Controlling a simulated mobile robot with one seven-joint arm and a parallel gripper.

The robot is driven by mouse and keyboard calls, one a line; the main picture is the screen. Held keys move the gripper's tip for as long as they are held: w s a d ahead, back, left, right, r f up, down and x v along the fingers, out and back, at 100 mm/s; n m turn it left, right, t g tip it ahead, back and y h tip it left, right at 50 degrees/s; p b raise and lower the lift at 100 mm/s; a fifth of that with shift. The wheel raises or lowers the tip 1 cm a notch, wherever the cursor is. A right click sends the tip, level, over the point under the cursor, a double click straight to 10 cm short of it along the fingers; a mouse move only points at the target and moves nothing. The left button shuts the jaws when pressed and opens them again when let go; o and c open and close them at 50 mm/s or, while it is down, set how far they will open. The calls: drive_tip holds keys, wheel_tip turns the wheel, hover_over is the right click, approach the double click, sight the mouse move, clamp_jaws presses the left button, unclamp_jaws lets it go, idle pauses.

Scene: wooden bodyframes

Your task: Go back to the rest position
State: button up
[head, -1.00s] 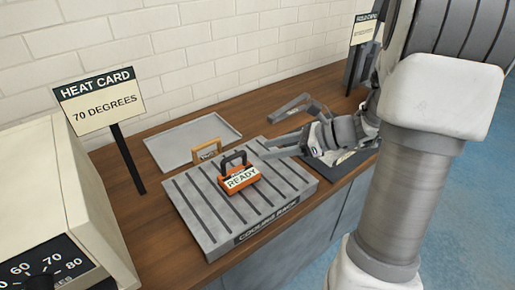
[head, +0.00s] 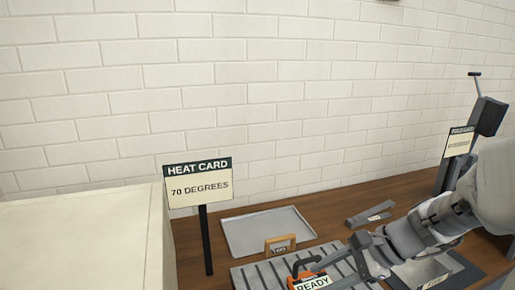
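My gripper (head: 333,275) comes in from the right in the head view, over the slatted cooling rack (head: 245,276). Its two grey fingers look spread apart with nothing clear between them. An orange block (head: 297,280) with a white READY label and a dark handle sits on the rack just left of the fingertips. Whether the fingers touch it is hard to tell. The front of the rack and the block's lower part are cut off by the picture's bottom edge.
A heat card sign (head: 198,183) reading 70 degrees stands at left beside a cream box (head: 85,245). A grey tray (head: 266,230) and a small wooden-handled piece (head: 281,246) lie behind the rack. A grey bracket (head: 369,214) and another sign (head: 459,142) are at right.

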drive_tip(key=s+r+n+t+h, duration=0.1)
drive_tip(key=s+r+n+h, duration=0.25)
drive_tip(key=s+n, duration=0.35)
drive_tip(key=s+r+n+t+h, duration=0.25)
drive_tip(key=s+n+h, duration=0.25)
drive_tip(key=n, duration=0.4)
wheel_tip(320, 180, up, 13)
drive_tip(key=p, duration=1.1)
drive_tip(key=shift+g+p, duration=0.4)
drive_tip(key=shift+g, duration=0.05)
drive_tip(key=shift+a+y, duration=0.2)
drive_tip(key=shift+y, duration=0.05)
